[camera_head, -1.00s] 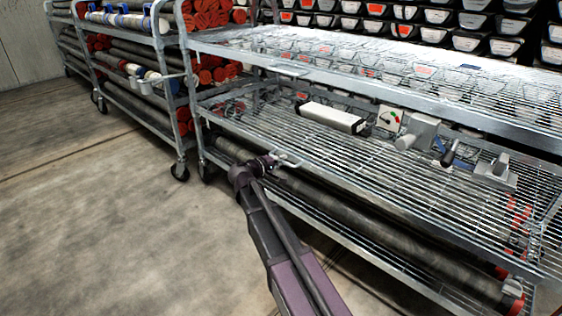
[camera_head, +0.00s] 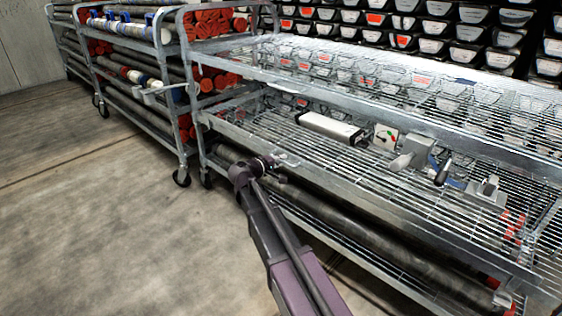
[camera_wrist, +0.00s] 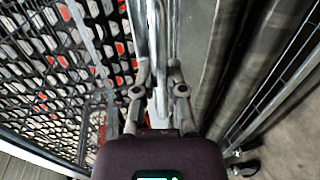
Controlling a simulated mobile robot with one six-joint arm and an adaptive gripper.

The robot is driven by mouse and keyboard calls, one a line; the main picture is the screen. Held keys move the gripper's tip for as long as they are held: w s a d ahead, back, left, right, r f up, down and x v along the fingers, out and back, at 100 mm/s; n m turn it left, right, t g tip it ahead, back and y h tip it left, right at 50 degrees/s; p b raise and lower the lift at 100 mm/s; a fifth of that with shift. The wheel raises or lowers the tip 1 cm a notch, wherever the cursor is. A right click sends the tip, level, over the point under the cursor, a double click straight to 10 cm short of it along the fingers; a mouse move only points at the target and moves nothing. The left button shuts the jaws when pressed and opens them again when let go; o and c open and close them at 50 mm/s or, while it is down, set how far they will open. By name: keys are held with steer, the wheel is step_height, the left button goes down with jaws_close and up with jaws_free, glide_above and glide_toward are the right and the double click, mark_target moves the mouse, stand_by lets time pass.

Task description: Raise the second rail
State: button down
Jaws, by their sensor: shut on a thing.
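My gripper (camera_head: 268,163) is at the front edge of the rolling rack's middle wire shelf (camera_head: 350,185), near its left end. In the wrist view, my gripper's two fingers (camera_wrist: 160,80) are closed around a pale metal rail (camera_wrist: 161,100) that runs up the picture between them. In the head view a short pale part of this rail (camera_head: 287,159) shows just right of my gripper. The exact contact is partly hidden by the fingers and wrist.
A white box-shaped device (camera_head: 328,127), a gauge (camera_head: 385,137) and grey tools (camera_head: 415,152) lie on the middle shelf. Long dark tubes (camera_head: 380,230) lie below. A second rack (camera_head: 150,75) with tubes stands left. The floor (camera_head: 90,220) at left is clear.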

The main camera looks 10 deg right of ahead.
steer(key=shift+w+r, duration=0.15)
steer(key=shift+r, duration=0.05)
steer(key=c, duration=0.7)
jaws_free()
steer(key=shift+r, duration=0.1)
steer(key=shift+f, duration=0.25)
